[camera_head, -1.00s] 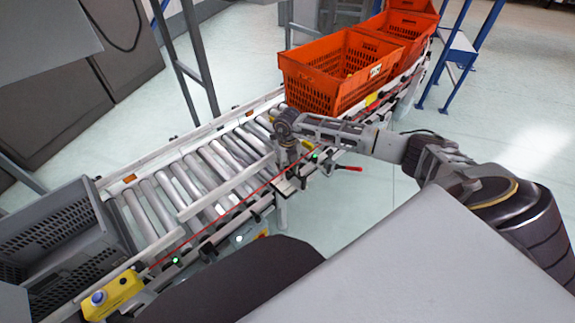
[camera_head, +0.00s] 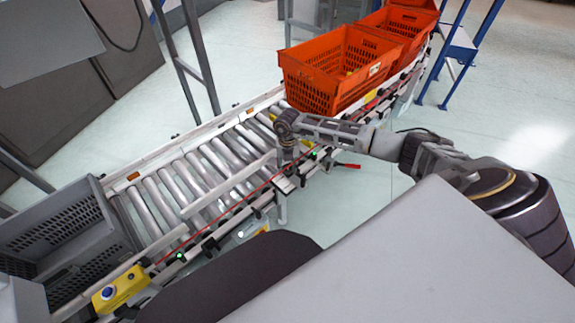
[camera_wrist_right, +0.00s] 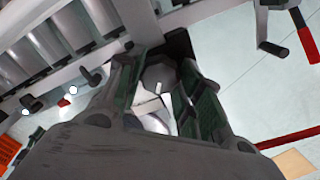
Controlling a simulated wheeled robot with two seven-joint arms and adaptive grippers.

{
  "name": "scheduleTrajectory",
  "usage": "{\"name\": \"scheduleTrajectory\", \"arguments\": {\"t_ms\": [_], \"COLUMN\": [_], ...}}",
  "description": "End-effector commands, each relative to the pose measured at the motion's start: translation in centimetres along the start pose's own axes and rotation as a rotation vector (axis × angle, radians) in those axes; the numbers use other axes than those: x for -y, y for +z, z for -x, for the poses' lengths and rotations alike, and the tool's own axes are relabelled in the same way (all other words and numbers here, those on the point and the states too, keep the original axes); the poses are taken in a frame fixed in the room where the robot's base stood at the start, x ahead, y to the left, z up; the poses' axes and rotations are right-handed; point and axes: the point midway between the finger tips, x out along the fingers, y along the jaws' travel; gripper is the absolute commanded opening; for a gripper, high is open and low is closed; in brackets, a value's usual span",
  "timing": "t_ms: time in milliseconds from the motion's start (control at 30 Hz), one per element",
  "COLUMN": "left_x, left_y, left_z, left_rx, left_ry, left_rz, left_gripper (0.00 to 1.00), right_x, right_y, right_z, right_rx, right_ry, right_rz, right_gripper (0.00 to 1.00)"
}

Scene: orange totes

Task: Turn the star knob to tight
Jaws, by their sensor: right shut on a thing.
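The star knob (camera_wrist_right: 160,74) shows in the right wrist view as a grey faceted piece between the two fingers. My right gripper (camera_wrist_right: 158,88) is shut on it, with one finger on each side. In the head view my right gripper (camera_head: 286,160) points down at the near rail of the roller conveyor. The knob is hidden there behind the gripper and wrist. Its turn angle cannot be read. My left gripper is not in view.
Orange totes (camera_head: 325,85) stand on the conveyor's far end. A grey crate (camera_head: 75,235) is at the near left, beside a yellow button box (camera_head: 120,288). A red-handled lever (camera_head: 347,166) sticks out just right of my gripper. The rollers (camera_head: 190,180) between are bare.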

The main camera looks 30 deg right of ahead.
Motion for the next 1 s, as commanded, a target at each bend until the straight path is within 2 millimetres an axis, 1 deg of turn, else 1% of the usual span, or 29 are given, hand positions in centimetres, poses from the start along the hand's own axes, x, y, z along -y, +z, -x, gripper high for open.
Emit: {"name": "scheduleTrajectory", "arguments": {"t_ms": [367,400,567,1000], "left_x": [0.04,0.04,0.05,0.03], "left_y": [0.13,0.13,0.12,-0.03], "left_z": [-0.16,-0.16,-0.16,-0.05], "left_rx": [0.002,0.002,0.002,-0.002], "left_ry": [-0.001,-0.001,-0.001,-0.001], "left_rz": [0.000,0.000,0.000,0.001], "left_gripper": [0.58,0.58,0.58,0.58], "right_x": [-0.03,-0.03,-0.01,0.00], "right_y": [0.16,0.16,0.13,0.07], "right_z": [0.11,0.11,0.08,0.28], "right_rx": [0.003,0.004,0.003,0.001], "right_ry": [0.002,0.002,0.001,0.001], "right_rz": [-0.006,-0.006,-0.006,-0.005], "right_gripper": [0.12,0.37,0.58,0.58]}}
